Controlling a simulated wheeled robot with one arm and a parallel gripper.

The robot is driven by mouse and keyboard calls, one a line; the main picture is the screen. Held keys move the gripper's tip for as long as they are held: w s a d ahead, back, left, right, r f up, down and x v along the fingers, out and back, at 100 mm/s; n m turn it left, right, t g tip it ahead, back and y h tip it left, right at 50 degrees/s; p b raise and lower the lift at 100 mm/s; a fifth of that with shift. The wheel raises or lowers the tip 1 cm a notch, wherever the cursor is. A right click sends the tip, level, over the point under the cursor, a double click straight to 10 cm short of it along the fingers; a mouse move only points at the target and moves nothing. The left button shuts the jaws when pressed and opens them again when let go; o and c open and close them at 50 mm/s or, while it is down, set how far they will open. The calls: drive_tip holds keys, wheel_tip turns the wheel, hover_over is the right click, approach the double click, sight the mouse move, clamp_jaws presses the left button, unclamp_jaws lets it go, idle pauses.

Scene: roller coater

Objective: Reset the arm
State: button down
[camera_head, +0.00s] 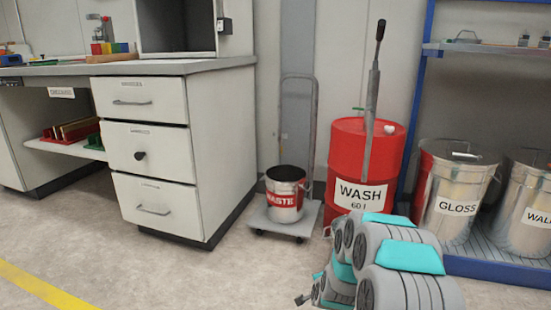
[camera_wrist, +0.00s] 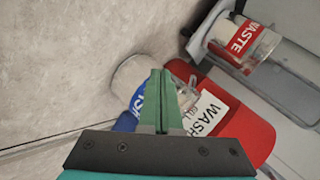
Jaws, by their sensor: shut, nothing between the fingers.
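My arm is folded in the lower right of the head view, its grey and teal joints in front of the red WASH drum (camera_head: 345,152). My gripper (camera_wrist: 160,75) shows in the wrist view with its two green fingers pressed together and nothing between them. The fingers point toward a pale container (camera_wrist: 128,76) with a blue label, partly hidden behind them. The red drum (camera_wrist: 248,130) is to the right of the fingers in the wrist view. I cannot tell whether the fingertips touch anything. I cannot make out the gripper clearly in the head view.
A WASTE bucket (camera_head: 285,208) stands on a wheeled trolley (camera_head: 288,228) left of the drum. GLOSS (camera_head: 460,180) and another labelled metal bucket (camera_head: 525,235) stand on a blue rack (camera_head: 490,268). A drawer cabinet (camera_head: 225,150) is at left. Floor in front is clear.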

drive_tip(key=s+a+r+n+g+y, duration=0.1)
drive_tip(key=s+a+r+n+g, duration=0.25)
drive_tip(key=s+r, duration=0.4)
drive_tip(key=s+d+r+n+g, duration=0.1)
drive_tip(key=s+r+n+g, duration=0.3)
drive_tip(key=s, duration=1.1)
drive_tip(key=s+d+r+n+g, duration=0.1)
drive_tip(key=s+r+n+g, duration=0.15)
drive_tip(key=s+r, duration=0.8)
drive_tip(key=s+d+r+n+g, duration=0.2)
drive_tip(key=s+n, duration=0.2)
drive_tip(key=s, duration=1.4)
wheel_tip(320, 180, up, 13)
drive_tip(key=p, duration=1.3)
drive_tip(key=shift+s+f+h, duration=0.2)
drive_tip(key=shift+s+h, duration=0.1)
drive_tip(key=shift+s, duration=0.05)
drive_tip(key=shift+a, duration=0.1)
